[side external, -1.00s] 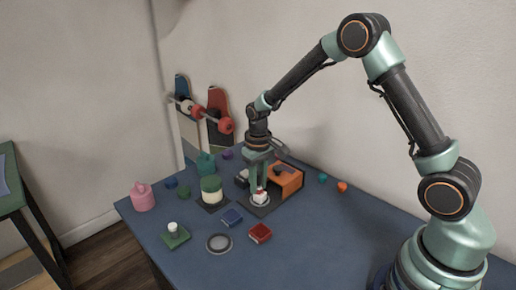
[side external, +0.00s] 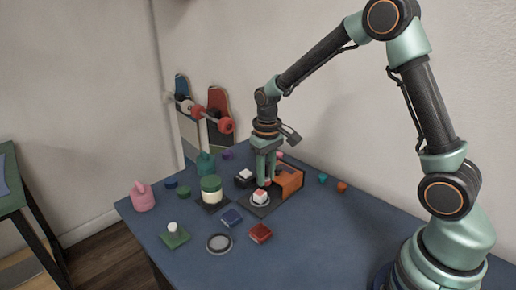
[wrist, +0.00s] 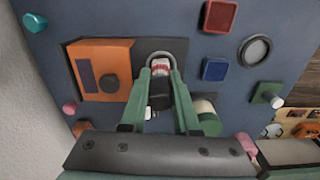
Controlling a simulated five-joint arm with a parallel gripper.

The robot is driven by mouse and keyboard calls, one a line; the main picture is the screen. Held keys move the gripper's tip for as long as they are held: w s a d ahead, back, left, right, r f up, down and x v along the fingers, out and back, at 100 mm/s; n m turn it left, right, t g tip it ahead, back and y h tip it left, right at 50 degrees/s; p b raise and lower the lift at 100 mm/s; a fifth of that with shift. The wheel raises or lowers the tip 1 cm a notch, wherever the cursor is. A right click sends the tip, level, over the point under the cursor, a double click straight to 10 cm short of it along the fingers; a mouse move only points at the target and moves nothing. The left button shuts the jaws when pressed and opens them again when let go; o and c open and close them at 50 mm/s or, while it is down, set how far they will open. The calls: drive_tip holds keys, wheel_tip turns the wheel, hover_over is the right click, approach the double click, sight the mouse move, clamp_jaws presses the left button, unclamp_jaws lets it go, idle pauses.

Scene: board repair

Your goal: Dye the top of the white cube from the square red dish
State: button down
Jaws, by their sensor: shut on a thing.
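The white cube (side external: 261,197) sits on a dark mat on the table, with red on its top. In the wrist view a red-and-white patch (wrist: 160,67) shows by the fingertips; I cannot separate the cube from the held piece there. My gripper (side external: 264,182) is just behind and above the cube, pointing down, shut on a small reddish piece (side external: 263,183) partly hidden by the fingers. My gripper also shows in the wrist view (wrist: 161,73). The square red dish (side external: 260,232) lies in front of the mat; it is at the top right of the wrist view (wrist: 220,16).
An orange box (side external: 288,181) stands close right of my gripper, and a black block with a white top (side external: 244,176) close left. A green-and-white jar (side external: 211,190), a blue dish (side external: 231,217) and a grey ring (side external: 219,243) lie left. The front right of the table is clear.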

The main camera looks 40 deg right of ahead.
drive_tip(key=shift+r, duration=1.9)
